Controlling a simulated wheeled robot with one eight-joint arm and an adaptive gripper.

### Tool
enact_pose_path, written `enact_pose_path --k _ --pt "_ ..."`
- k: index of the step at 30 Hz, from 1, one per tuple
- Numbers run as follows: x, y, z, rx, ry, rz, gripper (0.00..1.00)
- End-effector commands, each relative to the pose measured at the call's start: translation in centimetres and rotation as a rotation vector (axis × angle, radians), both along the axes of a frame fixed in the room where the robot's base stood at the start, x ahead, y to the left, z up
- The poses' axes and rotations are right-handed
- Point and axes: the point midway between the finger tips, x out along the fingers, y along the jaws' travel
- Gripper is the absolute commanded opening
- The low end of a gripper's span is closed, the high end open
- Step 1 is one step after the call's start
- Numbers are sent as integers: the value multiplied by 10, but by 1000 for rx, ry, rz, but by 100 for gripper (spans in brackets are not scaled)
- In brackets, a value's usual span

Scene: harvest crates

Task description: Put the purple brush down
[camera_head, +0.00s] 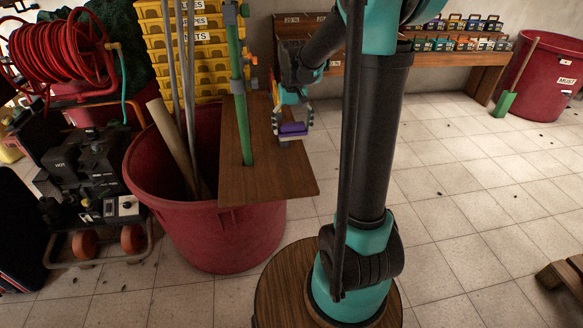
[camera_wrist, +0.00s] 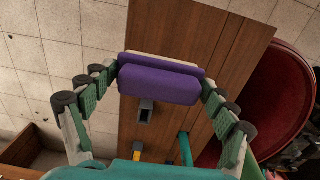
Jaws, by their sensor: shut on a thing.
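The purple brush (camera_head: 293,128) has a purple body with a pale strip along one long side. My gripper (camera_head: 291,120) is shut on it. In the wrist view the brush (camera_wrist: 158,84) sits across the jaws, one green-padded finger of my gripper (camera_wrist: 161,78) at each end. The brush is held above a brown wooden board (camera_head: 262,182) that lies over part of a red tub (camera_head: 225,238). The board also fills the middle of the wrist view (camera_wrist: 190,40). The brush looks apart from the board, but the height of the gap is hard to tell.
A green pole (camera_head: 239,90) rises at the board, left of my gripper. Pale wooden and grey handles (camera_head: 172,145) lean in the tub. A red hose reel machine (camera_head: 62,60) stands left, yellow bins (camera_head: 205,50) behind. Tiled floor (camera_head: 470,190) is open at right.

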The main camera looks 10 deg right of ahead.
Motion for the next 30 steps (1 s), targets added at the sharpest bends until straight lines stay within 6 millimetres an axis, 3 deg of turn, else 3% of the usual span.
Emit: enact_pose_path --k 9,15,30 --pt "1 0 -80 0 0 0 62" --pt "0 0 -122 0 0 0 62" --pt "1 0 -172 0 0 0 62"
